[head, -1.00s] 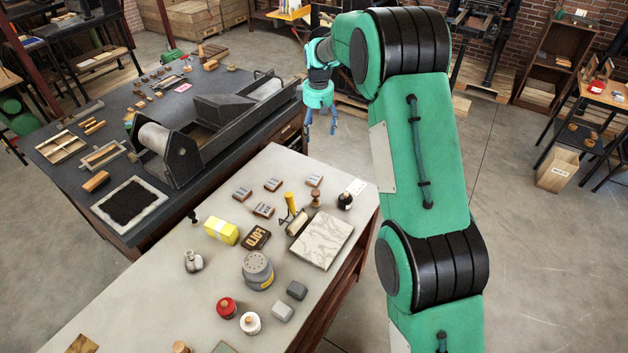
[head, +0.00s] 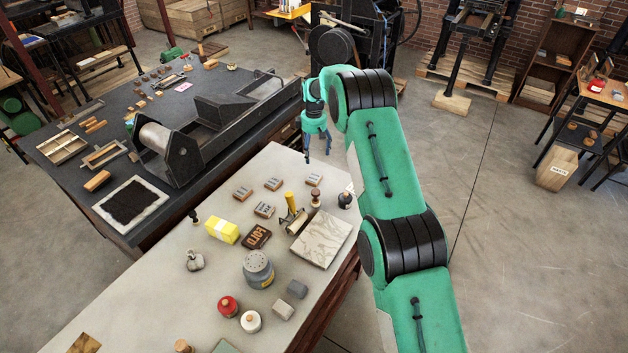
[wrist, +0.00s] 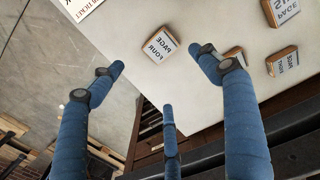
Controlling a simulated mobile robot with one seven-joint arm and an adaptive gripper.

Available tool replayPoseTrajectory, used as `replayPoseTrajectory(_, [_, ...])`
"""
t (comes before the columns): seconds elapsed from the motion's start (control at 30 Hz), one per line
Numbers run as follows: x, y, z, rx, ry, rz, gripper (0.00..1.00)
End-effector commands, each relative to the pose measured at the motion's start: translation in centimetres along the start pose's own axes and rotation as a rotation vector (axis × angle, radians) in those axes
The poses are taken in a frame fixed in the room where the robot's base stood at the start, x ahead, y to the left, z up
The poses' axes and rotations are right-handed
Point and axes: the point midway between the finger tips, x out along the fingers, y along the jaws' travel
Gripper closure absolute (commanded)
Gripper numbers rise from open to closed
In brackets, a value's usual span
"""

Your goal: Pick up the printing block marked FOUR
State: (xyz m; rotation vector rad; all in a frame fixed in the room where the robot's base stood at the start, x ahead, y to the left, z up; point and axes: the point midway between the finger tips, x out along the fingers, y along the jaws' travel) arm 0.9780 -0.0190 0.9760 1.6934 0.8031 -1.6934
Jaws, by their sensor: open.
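The printing block marked FOUR (wrist: 160,44) lies on the pale table, near its far edge, in the wrist view. Its pale label reads PAGE FOUR in mirrored letters and its sides are wooden. In the head view it appears to be the small block (head: 314,180) at the far right of the group. My gripper (head: 318,158) hangs above the table's far edge, beyond that block and apart from it. In the wrist view my gripper's three blue fingers (wrist: 160,75) are spread wide, with nothing between them. The block shows just past the fingertips.
Similar blocks stand close by: one reading PAGE SIX (wrist: 284,10), one with an unclear label (wrist: 283,61), and one partly behind a finger. A white card (wrist: 80,6) lies at left. A stamp (head: 315,199), black-bodied bottle (head: 345,201) and yellow-handled roller (head: 291,209) stand nearby.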

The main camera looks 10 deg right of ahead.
Motion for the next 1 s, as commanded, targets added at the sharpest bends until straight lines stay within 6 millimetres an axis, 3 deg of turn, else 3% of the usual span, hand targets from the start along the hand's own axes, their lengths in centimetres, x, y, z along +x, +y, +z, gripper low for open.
replayPoseTrajectory(0.33, [0.9, -0.1, 0.0, 0.000, -0.001, -0.001, 0.23])
replayPoseTrajectory(0.8, [7.3, -0.1, 0.1, 0.000, -0.001, -0.001, 0.23])
replayPoseTrajectory(1.0, [8.6, -0.1, 0.1, 0.000, -0.001, -0.001, 0.23])
